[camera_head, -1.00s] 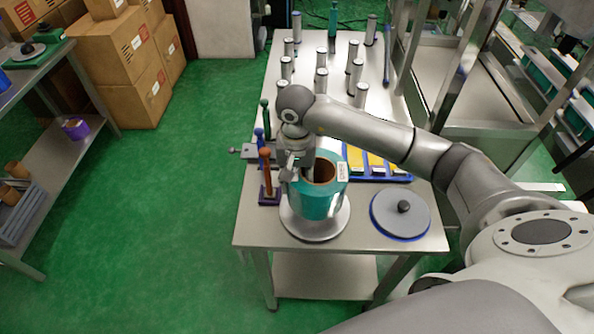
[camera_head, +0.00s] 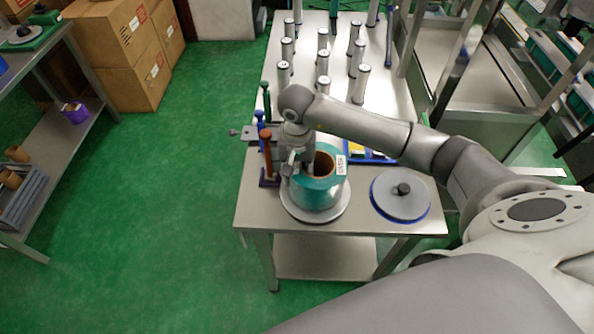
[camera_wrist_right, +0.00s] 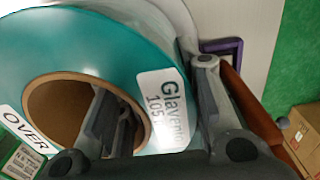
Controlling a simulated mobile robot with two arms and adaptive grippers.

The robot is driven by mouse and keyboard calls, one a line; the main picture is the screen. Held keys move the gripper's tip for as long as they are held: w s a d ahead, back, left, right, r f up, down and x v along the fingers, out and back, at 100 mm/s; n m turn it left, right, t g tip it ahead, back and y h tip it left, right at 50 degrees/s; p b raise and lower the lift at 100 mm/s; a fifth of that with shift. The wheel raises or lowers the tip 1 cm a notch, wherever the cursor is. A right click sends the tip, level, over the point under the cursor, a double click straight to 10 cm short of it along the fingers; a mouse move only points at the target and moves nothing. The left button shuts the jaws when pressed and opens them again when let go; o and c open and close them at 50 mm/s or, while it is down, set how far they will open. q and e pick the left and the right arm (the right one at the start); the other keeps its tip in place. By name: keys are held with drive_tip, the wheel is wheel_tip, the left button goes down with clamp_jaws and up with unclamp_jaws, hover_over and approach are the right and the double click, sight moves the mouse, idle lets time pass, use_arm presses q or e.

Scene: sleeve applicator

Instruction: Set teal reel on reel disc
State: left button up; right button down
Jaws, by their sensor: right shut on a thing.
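The teal reel (camera_head: 318,191) has a brown cardboard core and a white label. It is upright on or just above the round grey reel disc (camera_head: 336,213) at the table's front; I cannot tell if they touch. My right gripper (camera_head: 300,168) is shut on the reel's wall. In the right wrist view, one finger is inside the core and the other is outside the teal reel (camera_wrist_right: 100,50). The reel hides most of the disc. My left gripper is not in view.
A grey disc with a black knob on a blue base (camera_head: 401,196) sits to the right. Handled tools (camera_head: 266,152) stand close left of the reel. Several silver cylinders (camera_head: 322,62) stand at the back of the table.

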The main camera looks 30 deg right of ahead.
drive_tip(key=shift+f+b, duration=0.1)
drive_tip(key=shift+b, duration=0.2)
drive_tip(key=c, duration=1)
unclamp_jaws()
drive_tip(key=shift+s+a+f, duration=0.15)
drive_tip(key=shift+f, duration=0.05)
drive_tip(key=shift+c, duration=0.2)
drive_tip(key=shift+r, duration=0.15)
drive_tip(key=shift+r+p, duration=0.55)
drive_tip(key=shift+p, duration=0.25)
drive_tip(key=shift+w+r, duration=0.2)
drive_tip(key=shift+r, duration=0.15)
wheel_tip(320, 180, up, 10)
drive_tip(key=b, duration=0.3)
drive_tip(key=shift+s+r+b, duration=0.1)
drive_tip(key=shift+r+b, duration=0.25)
drive_tip(key=shift+r, duration=0.35)
